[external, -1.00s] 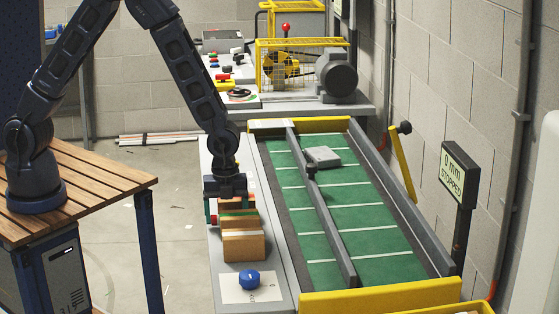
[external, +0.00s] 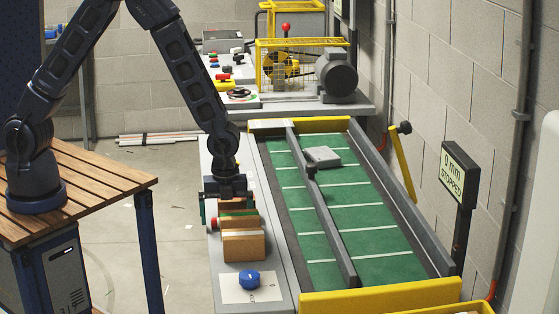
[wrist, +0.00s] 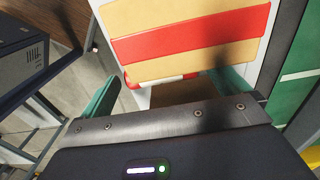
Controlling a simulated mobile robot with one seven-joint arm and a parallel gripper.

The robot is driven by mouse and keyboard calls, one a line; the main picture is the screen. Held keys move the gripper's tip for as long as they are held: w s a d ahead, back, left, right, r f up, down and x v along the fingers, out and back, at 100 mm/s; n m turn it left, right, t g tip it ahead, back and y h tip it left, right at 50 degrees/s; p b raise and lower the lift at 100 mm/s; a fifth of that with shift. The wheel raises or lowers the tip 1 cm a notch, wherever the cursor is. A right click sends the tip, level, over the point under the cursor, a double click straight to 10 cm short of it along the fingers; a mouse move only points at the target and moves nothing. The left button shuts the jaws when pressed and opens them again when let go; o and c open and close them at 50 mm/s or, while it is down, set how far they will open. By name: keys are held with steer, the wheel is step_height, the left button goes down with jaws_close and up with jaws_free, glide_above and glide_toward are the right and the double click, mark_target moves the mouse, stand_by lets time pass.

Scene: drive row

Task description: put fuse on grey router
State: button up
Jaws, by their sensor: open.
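The grey router (external: 323,157) lies flat on the green conveyor, near its far end and right of the dark divider rail. My gripper (external: 226,212) is open and points down over the row of boxes on the grey ledge. Its teal fingers also show in the wrist view (wrist: 168,92), one on each side. Between them there is a small white and red rounded piece (wrist: 152,82), perhaps the fuse.
A box striped red and tan (wrist: 190,38) is close to my fingers. The divider rail (external: 324,215) runs between ledge and router. The display reads stopped.

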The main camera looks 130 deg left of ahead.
step_height(320, 180, up, 12)
steer(key=s+d+r+n+t, duration=0.1)
steer(key=d+r+n, duration=0.1)
steer(key=d+r, duration=0.7)
steer(key=s+d+r+n+t, duration=0.1)
steer(key=s+d+r+n, duration=0.1)
steer(key=s+d+r, duration=0.6)
steer(key=s+d+r+n+t, duration=0.1)
steer(key=s+d+r+n, duration=0.1)
steer(key=s+d+r, duration=0.2)
steer(key=s+d+r+n+t, duration=0.1)
steer(key=s+d+r+n, duration=0.1)
steer(key=s+d+r, duration=0.3)
steer(key=s+d, duration=0.4)
steer(key=s, duration=0.3)
steer(key=shift+r+n+t, duration=0.15)
steer(key=shift+n+t, duration=0.15)
steer(key=shift+n, duration=0.1)
steer(key=shift+s+d, duration=0.15)
steer(key=c, duration=1.1)
steer(key=shift+o, duration=0.2)
